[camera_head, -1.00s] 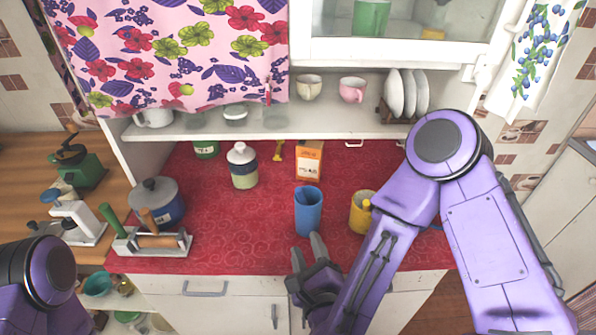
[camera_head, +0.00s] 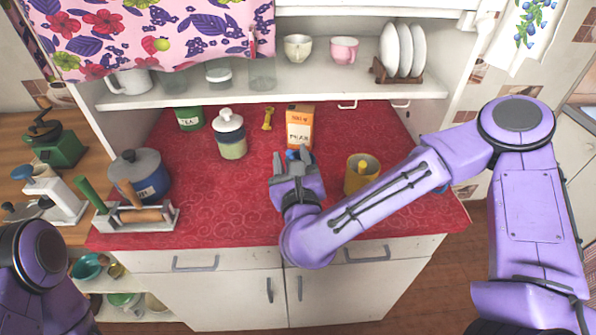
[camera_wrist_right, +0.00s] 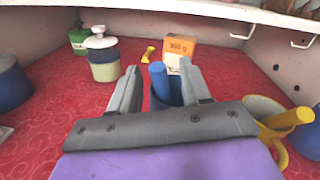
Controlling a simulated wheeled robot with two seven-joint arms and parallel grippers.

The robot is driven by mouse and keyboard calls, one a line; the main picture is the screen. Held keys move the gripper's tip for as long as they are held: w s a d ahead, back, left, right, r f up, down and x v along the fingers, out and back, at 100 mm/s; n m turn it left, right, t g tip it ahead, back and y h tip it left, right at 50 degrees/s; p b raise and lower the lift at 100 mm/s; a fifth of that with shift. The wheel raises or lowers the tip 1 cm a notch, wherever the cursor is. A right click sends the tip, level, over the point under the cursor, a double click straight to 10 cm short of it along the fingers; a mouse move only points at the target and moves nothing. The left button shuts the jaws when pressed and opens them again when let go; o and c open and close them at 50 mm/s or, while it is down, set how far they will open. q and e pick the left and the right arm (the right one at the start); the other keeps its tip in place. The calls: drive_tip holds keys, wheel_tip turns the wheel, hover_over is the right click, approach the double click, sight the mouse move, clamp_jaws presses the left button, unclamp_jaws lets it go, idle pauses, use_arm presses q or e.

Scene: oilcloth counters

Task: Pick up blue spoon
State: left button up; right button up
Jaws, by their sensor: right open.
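The blue spoon (camera_wrist_right: 158,80) shows as a thick blue handle standing in a dark blue cup (camera_wrist_right: 175,92) in the right wrist view. My right gripper (camera_wrist_right: 159,72) is open, with one finger on each side of the handle in that view. I cannot tell whether the fingers touch it. In the head view my right gripper (camera_head: 292,162) is over the red counter and hides most of the blue cup and spoon. My left gripper is out of view; only part of my left arm shows at the lower left.
A yellow cup (camera_head: 360,178) with a yellow handle stands right of the gripper. An orange-and-white box (camera_head: 299,128) stands behind, with a lidded jar (camera_head: 230,138) to the left. A pot (camera_head: 142,178) and utensil holder (camera_head: 135,218) are farther left. A shelf (camera_head: 300,95) overhangs the back.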

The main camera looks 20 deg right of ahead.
drive_tip(key=w, duration=0.2)
drive_tip(key=shift+w+d+f, duration=0.1)
drive_tip(key=shift+w+d, duration=0.2)
drive_tip(key=shift+d, duration=0.05)
drive_tip(key=shift+s, duration=0.15)
clamp_jaws()
